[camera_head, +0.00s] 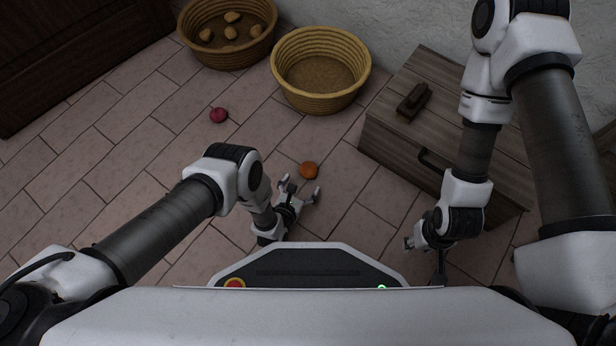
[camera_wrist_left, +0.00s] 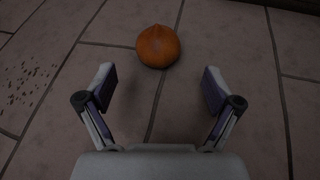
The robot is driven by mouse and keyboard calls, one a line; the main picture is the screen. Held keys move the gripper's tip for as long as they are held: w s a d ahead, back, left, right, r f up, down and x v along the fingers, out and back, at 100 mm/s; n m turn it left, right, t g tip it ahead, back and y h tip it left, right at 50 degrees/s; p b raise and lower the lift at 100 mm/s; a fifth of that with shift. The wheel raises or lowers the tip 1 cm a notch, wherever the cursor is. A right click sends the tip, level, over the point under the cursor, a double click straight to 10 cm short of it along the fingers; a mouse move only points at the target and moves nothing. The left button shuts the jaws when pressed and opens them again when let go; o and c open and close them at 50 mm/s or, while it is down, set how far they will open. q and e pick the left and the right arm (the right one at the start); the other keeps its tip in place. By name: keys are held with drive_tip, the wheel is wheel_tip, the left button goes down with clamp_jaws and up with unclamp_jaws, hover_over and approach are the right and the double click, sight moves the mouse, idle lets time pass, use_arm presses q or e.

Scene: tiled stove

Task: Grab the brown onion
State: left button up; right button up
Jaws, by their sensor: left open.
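The brown onion (camera_head: 309,170) is a round orange-brown bulb lying on the tiled floor, just beyond my left gripper in the head view. It also shows in the left wrist view (camera_wrist_left: 158,46), ahead of the fingertips and about midway between them. My left gripper (camera_head: 302,188) is open and empty, its two fingers (camera_wrist_left: 158,80) spread wide and not touching the onion. My right gripper (camera_head: 424,240) is beside the wooden chest at the right, away from the onion; its fingers are too small and partly hidden to tell their state.
A red onion (camera_head: 219,115) lies on the floor to the left. An empty-looking yellow basket (camera_head: 296,99) and a brown basket (camera_head: 187,42) with several tan items stand at the back. A wooden chest (camera_head: 385,145) with a dark object (camera_head: 413,101) on it stands at right. Floor around the onion is clear.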

sight(306, 176)
use_arm(q)
drive_tip(key=b+x, duration=0.2)
drive_tip(key=x, duration=0.1)
drive_tip(key=b+x, duration=0.2)
drive_tip(key=x, duration=0.1)
drive_tip(key=shift+s+a+f, duration=0.1)
drive_tip(key=shift+s+f, duration=0.05)
drive_tip(key=shift+f, duration=0.05)
drive_tip(key=shift+w, duration=0.35)
drive_tip(key=shift+r, duration=0.15)
drive_tip(key=c, duration=1.3)
